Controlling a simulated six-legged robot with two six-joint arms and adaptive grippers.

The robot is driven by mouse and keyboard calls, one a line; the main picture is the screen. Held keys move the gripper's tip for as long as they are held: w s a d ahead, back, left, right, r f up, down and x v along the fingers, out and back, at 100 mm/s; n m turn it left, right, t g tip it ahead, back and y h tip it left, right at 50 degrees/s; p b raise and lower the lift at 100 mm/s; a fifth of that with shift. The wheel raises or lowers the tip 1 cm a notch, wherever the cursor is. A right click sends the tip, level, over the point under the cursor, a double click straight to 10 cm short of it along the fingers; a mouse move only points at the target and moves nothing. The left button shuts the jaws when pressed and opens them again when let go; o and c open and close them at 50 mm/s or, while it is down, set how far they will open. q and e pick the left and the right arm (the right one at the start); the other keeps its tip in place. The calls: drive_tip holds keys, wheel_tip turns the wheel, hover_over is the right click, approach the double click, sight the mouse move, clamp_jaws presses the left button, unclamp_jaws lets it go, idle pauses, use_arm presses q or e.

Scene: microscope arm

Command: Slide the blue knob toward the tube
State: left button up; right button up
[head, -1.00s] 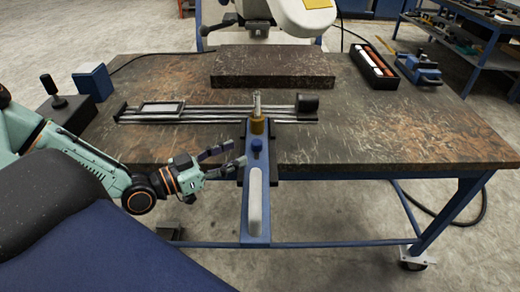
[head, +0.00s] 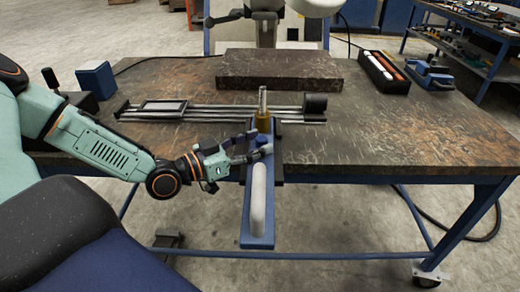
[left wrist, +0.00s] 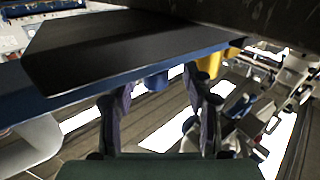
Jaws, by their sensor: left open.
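The blue knob (head: 262,140) sits on top of the blue arm (head: 256,232) that juts over the table's front edge. It also shows in the left wrist view (left wrist: 156,82), between the spread fingers. A silver upright tube (head: 263,101) in a brass collar (head: 263,122) stands just behind the knob; the brass shows in the left wrist view (left wrist: 209,65). My left gripper (head: 252,146) is open, its fingers reaching from the left to the knob, which they partly hide. I cannot tell whether either finger touches it. My right gripper is out of view.
A white rounded bar (head: 258,190) lies along the front of the arm. A silver rail (head: 210,115) crosses behind it on the table (head: 400,140), with a dark slab (head: 280,70) further back. A black box of rods (head: 384,72) stands back right. The right table surface is clear.

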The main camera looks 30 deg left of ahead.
use_arm(q)
drive_tip(key=shift+w+d+r+b, duration=0.1)
drive_tip(key=shift+w+d+b, duration=0.4)
drive_tip(key=shift+w+d, duration=0.2)
drive_tip(key=shift+a, duration=0.2)
drive_tip(key=shift+d, duration=0.2)
drive_tip(key=shift+c, duration=1.3)
drive_tip(key=shift+a, duration=0.15)
drive_tip(key=c, duration=0.5)
clamp_jaws()
